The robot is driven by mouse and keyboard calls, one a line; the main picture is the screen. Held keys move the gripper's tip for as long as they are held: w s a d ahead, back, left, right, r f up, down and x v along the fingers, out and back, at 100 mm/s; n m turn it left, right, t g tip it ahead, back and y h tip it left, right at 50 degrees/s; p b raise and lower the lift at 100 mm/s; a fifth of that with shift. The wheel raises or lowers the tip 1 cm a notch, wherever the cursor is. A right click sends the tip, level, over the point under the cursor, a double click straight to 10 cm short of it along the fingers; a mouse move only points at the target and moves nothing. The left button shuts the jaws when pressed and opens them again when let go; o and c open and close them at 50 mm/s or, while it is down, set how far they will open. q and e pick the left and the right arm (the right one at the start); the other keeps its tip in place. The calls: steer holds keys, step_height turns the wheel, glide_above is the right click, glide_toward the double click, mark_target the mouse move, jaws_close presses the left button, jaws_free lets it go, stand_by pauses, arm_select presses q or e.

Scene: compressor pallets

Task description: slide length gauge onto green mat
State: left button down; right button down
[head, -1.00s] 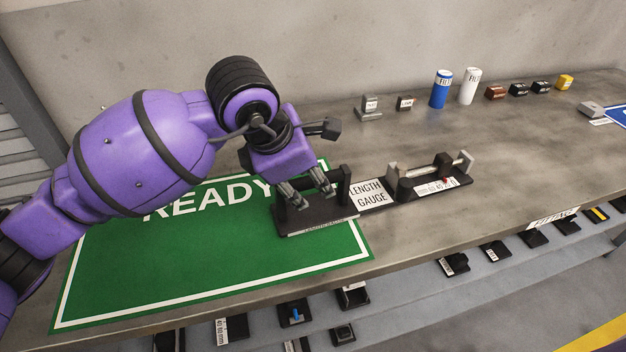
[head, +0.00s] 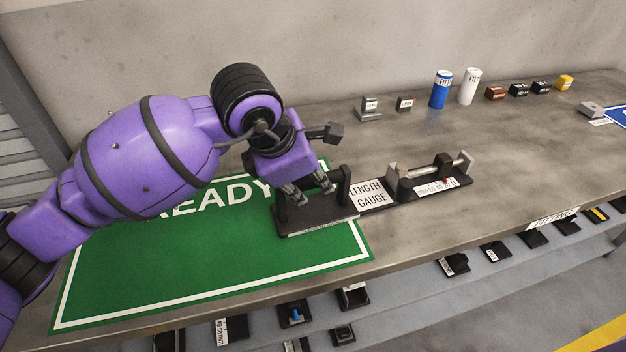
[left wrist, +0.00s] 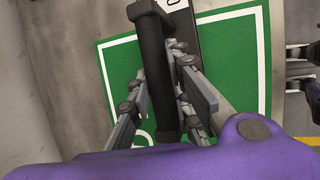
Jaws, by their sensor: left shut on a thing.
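The length gauge (head: 372,196) is a long dark base with a white label, a small scale and a grey rod at its right end. Its left end, with a black handle (head: 344,187), lies over the right part of the green mat (head: 210,277); its right part lies on the bare table. My left gripper (head: 308,196) is shut on the handle at that left end. In the left wrist view the black handle bar (left wrist: 160,75) runs between the two fingers (left wrist: 168,105). My arm hides part of the mat's READY lettering. My right gripper is not in view.
A blue can (head: 441,89) and a white can (head: 469,86) stand at the back of the grey table (head: 450,230), beside several small blocks. A lower shelf (head: 400,290) with small black parts runs along the front. The mat's front left is clear.

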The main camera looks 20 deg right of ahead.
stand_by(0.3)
arm_select(q)
steer(key=shift+a, duration=2.25)
steer(key=a, duration=0.3)
steer(key=shift+a, duration=0.2)
steer(key=a, duration=1.1)
steer(key=a+b, duration=0.1)
steer(key=a, duration=0.4)
steer(key=shift+s+a+f, duration=0.2)
steer(key=shift+a+f, duration=0.1)
steer(key=shift+a, duration=0.9)
steer(key=c, duration=1.5)
jaws_free()
steer(key=shift+r, duration=0.1)
